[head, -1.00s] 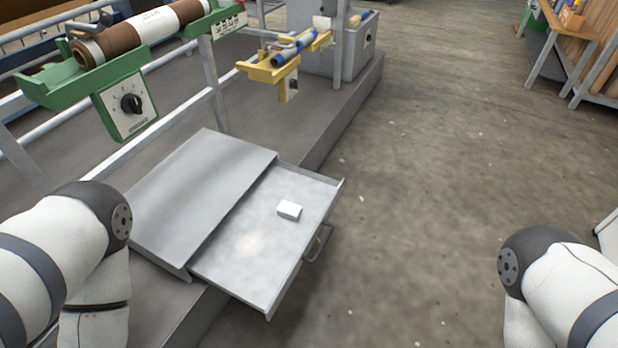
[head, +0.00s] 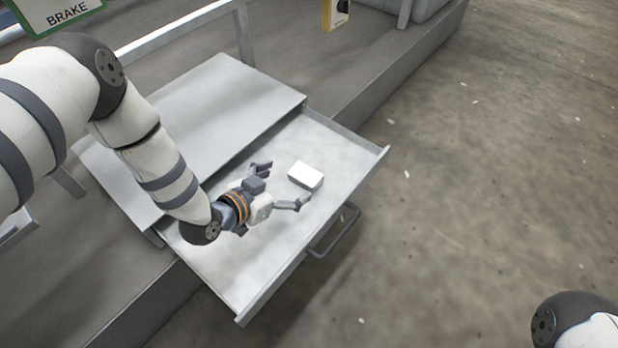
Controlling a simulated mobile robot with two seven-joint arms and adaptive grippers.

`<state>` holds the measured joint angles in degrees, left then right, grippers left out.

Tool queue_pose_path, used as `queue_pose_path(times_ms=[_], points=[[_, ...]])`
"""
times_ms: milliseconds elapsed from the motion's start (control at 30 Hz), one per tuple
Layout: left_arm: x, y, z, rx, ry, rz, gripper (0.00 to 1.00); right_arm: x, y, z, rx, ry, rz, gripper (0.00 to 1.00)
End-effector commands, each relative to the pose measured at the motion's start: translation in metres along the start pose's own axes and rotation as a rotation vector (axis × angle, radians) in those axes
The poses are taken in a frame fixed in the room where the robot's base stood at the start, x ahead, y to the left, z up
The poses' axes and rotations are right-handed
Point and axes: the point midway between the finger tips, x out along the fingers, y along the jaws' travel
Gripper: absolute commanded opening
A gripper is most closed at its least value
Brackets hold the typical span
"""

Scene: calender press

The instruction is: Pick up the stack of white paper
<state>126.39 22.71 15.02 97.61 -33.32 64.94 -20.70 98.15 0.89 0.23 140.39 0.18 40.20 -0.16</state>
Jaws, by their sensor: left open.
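The stack of white paper (head: 305,176) is a small white block. It lies in the open grey drawer (head: 229,277), toward the drawer's far right part. My left gripper (head: 283,185) is over the drawer, just left of the stack. Its two fingers are spread apart, with the stack beyond their tips, and nothing is between them. I cannot tell how high the gripper is above the drawer floor. My right gripper is out of view; only part of my right arm shows at the lower right.
A sloping grey metal cover (head: 200,115) adjoins the drawer on the left. The drawer's handle (head: 334,230) sticks out at its front. A rail (head: 180,30) and a yellow part (head: 335,14) stand behind. The concrete floor (head: 480,190) to the right is clear.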

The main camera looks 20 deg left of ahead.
Motion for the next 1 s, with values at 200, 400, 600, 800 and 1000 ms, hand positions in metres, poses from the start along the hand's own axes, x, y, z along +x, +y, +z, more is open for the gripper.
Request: queue_pose_path(times_ms=[200,400,600,800,1000], points=[[0.037,0.004,0.003,-0.003,-0.003,0.001,0.88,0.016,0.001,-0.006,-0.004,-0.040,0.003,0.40],[0.061,0.005,-0.001,-0.002,-0.004,0.001,0.88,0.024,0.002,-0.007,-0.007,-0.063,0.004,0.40],[0.060,0.005,-0.003,-0.002,-0.003,0.000,0.88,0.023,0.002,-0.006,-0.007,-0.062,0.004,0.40],[0.060,0.005,-0.003,-0.002,-0.003,0.000,0.44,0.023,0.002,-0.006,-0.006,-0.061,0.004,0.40],[0.060,0.005,-0.002,-0.003,-0.004,0.001,0.44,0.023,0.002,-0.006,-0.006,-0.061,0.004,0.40]])
